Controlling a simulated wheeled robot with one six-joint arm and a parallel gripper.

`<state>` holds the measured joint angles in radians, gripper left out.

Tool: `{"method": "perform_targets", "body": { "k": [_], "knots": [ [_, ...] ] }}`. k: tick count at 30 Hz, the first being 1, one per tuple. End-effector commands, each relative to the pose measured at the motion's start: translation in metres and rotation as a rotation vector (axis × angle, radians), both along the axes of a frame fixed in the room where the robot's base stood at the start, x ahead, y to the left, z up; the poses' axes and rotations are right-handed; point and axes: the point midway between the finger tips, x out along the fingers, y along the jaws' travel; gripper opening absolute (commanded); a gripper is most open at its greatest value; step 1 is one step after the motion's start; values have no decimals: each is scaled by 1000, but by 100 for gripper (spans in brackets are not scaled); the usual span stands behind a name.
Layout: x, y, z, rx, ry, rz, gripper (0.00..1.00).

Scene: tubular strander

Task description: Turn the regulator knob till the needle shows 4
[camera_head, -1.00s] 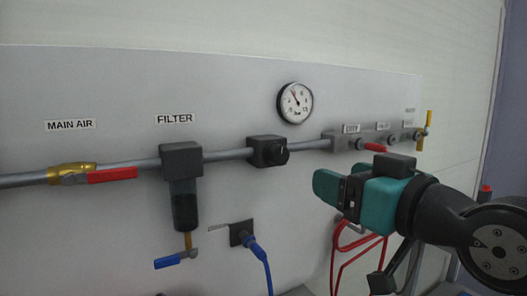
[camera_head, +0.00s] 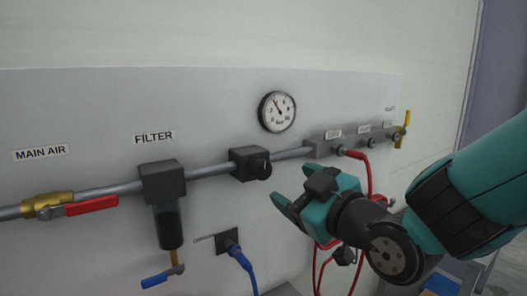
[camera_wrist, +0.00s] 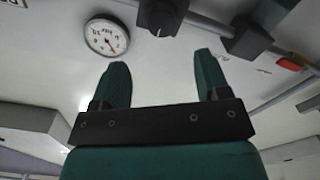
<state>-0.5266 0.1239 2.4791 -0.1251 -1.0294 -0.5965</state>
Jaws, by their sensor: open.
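The regulator (camera_head: 248,162) is a dark block on the grey pipe, with a round black knob (camera_head: 264,168) on its front. The round white gauge (camera_head: 277,111) is on the panel above it; its needle points to the upper left in the head view, but the number is too small to read surely. My gripper (camera_head: 290,188) is open and empty, below and right of the knob, apart from it. In the wrist view the knob (camera_wrist: 160,22) lies beyond and between the two teal fingertips (camera_wrist: 160,62), and the gauge (camera_wrist: 107,36) shows to the left.
The filter (camera_head: 164,200) hangs left of the regulator, with a blue-handled valve below. A red-handled main air valve (camera_head: 82,206) is farther left. A manifold (camera_head: 335,145) with red hoses is at the right. A blue hose (camera_head: 240,257) leaves a socket below the knob.

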Motion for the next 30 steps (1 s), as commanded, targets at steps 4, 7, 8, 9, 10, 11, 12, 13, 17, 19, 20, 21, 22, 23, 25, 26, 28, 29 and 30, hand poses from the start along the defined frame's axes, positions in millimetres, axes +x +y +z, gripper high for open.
{"method": "perform_targets", "body": {
  "k": [4, 7, 8, 9, 10, 11, 12, 13, 17, 19, 20, 21, 22, 23, 25, 26, 28, 29, 30],
  "knots": [
    [28, 21, 2, -3, 2, 3, 69],
    [46, 33, 2, -1, 2, 4, 69],
    [50, 37, 1, -2, 3, 4, 69],
    [56, 40, 1, -2, 2, 3, 69],
    [60, 43, 1, -2, 2, 3, 69],
    [64, 45, 1, -1, 2, 4, 69],
    [68, 48, 1, -1, 2, 4, 69],
    [71, 50, 1, -1, 1, 3, 69],
    [79, 56, -1, 0, 0, 3, 69],
    [81, 57, -1, 0, 0, 3, 69],
    [81, 57, -2, 0, 0, 3, 69],
    [82, 57, -2, 0, 0, 3, 69],
    [82, 57, -2, 0, 0, 3, 69],
    [82, 57, -2, 0, 0, 3, 69],
    [81, 57, -2, 0, 0, 3, 69],
    [81, 57, -2, 0, 0, 3, 69],
    [81, 57, -2, 0, 0, 3, 57],
    [81, 57, -2, 0, 0, 3, 51],
    [81, 57, -2, 0, 0, 3, 41]
  ]
}}
